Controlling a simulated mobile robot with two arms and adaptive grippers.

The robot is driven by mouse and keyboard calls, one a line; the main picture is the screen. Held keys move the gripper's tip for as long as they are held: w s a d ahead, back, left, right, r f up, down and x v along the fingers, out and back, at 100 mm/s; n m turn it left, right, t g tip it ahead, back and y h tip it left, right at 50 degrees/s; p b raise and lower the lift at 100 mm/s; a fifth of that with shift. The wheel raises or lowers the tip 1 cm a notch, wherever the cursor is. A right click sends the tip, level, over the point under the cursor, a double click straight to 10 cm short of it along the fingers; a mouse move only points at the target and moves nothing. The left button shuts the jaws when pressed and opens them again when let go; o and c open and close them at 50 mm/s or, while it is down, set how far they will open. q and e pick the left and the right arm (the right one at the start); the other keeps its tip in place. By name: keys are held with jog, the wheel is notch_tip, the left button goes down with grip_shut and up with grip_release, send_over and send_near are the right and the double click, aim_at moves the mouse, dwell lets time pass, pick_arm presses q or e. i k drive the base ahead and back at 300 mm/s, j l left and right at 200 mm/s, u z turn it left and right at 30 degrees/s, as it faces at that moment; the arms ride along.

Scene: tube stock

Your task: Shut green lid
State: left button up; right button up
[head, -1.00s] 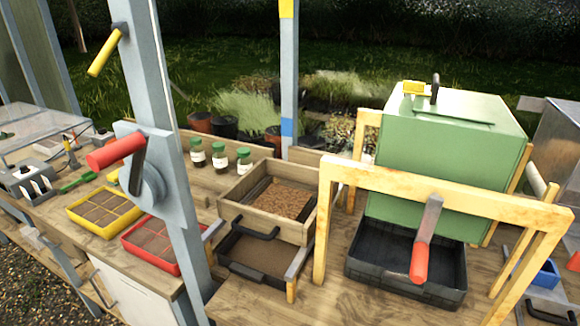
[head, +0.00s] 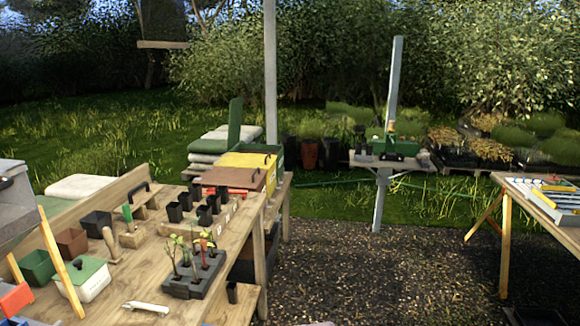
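A green lid (head: 235,121) stands upright, open, at the far end of the potting bench. It rises behind a yellow lid (head: 246,160) that lies flat with a dark handle. A green bin side (head: 277,160) shows below and to the right of it; the inside is hidden. A brown-orange lid (head: 232,178) lies flat in front of the yellow one. A smaller white tub (head: 95,284) with a green cover (head: 82,270) sits at the near left of the bench. Neither of my grippers shows in the head view.
A second table (head: 520,190) stands at the far right, a post-mounted shelf (head: 385,165) at the back.

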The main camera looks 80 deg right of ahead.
aim_at(236, 104)
jog(key=l+z, duration=0.55)
jog(key=z, duration=0.25)
jog(key=i+l+z, duration=0.1)
jog(key=l+z, duration=0.25)
jog(key=i+l+z, duration=0.1)
jog(key=z, duration=0.3)
jog(key=i+l+z, duration=0.3)
jog(key=i+l, duration=0.65)
jog(key=l, duration=0.25)
jog(key=i+l+z, duration=0.3)
jog(key=i+l, duration=0.7)
